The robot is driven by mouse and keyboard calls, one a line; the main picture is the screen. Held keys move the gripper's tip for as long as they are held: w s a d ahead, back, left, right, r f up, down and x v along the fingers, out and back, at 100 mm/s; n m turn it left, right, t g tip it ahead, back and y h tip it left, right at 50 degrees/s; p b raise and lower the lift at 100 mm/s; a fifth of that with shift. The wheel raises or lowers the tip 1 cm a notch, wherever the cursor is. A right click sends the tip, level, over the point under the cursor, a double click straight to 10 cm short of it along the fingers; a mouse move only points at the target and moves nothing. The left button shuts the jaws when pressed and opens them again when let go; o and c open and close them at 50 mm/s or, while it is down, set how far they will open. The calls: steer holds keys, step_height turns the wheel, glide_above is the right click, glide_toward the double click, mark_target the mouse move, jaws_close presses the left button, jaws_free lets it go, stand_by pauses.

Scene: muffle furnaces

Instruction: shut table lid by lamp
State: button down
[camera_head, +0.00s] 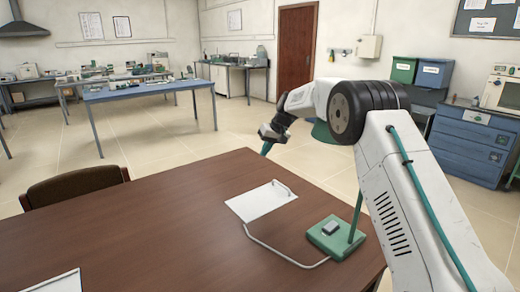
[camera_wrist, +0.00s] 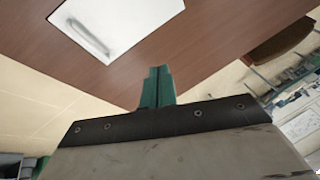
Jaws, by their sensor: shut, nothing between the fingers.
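A white lid (camera_head: 262,201) with a bar handle lies in the brown table top (camera_head: 150,225), just left of the lamp (camera_head: 335,238). It looks flat and level with the wood, and no raised edge or opening shows. The lamp has a green square base, a thin green stem and a green shade partly hidden behind my arm. The lid and its handle also show at the top of the wrist view (camera_wrist: 103,18). My gripper (camera_head: 265,149) is beyond the table's far edge, apart from the lid. Its green fingers (camera_wrist: 157,72) are together and empty.
A white cable runs on the table from near the lid to the lamp base. A second white panel (camera_head: 62,283) shows at the near left. A brown chair (camera_head: 75,186) stands at the far left edge. Open tiled floor lies beyond, with a blue table (camera_head: 150,90).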

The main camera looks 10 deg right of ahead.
steer(key=shift+w+d+f, duration=0.3)
steer(key=shift+d+f, duration=0.1)
steer(key=shift+d, duration=0.1)
steer(key=shift+r, duration=0.1)
